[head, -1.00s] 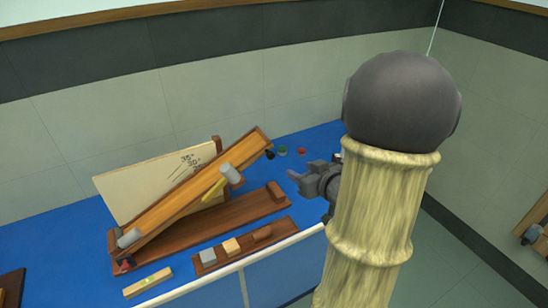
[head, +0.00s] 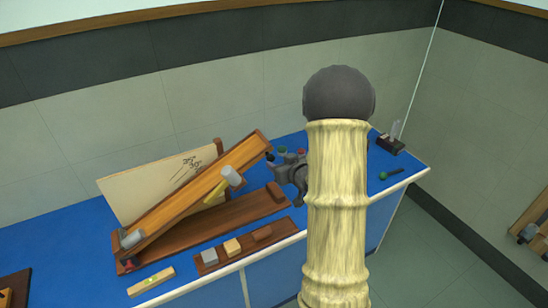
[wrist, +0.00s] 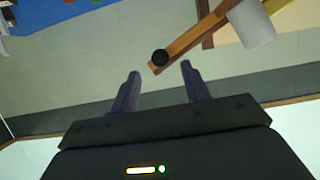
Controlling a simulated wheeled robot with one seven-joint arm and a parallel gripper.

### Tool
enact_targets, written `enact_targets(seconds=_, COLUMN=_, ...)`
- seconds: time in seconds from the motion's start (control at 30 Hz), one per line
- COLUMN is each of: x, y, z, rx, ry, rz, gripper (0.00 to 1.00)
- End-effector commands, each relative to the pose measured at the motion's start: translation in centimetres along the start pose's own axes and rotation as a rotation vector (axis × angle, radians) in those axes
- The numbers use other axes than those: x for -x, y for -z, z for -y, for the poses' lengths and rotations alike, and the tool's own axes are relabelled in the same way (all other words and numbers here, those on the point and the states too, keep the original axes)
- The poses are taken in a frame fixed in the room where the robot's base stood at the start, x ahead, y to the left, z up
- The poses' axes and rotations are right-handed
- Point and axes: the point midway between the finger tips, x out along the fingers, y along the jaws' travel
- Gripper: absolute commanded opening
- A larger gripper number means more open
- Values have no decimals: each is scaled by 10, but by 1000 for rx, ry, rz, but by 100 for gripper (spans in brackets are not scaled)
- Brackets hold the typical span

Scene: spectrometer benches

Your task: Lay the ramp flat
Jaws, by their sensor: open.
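The wooden ramp (head: 190,190) is tilted over its dark wooden base (head: 215,222), its low end at the left and its raised end at the upper right. A grey cylinder (head: 231,176) sits on the upper part of the ramp, and another grey piece (head: 131,238) is at its low end. My gripper (head: 275,158) is open beside the ramp's raised end, partly hidden by my arm. In the wrist view the ramp's end with a round black knob (wrist: 159,57) shows beyond and between the open fingers (wrist: 160,72); contact is not visible.
A pale angle board (head: 140,186) stands behind the ramp. In front lie a block tray (head: 285,228) and a spirit level (head: 150,282). A small dark stand (head: 391,144) and a green-ended tool (head: 400,173) are at the right of the blue bench (head: 345,185).

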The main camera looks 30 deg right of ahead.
Motion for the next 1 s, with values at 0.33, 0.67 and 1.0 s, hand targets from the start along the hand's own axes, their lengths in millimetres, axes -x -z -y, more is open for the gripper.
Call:
enact_targets(seconds=0.33, x=-42, y=1, z=1, rx=1, ry=2, rz=1, gripper=47)
enact_targets(seconds=0.67, x=-45, y=0, z=1, rx=1, ry=1, rz=1, gripper=47)
enact_targets(seconds=1.0, x=-45, y=0, z=0, rx=1, ry=1, rz=0, gripper=0)
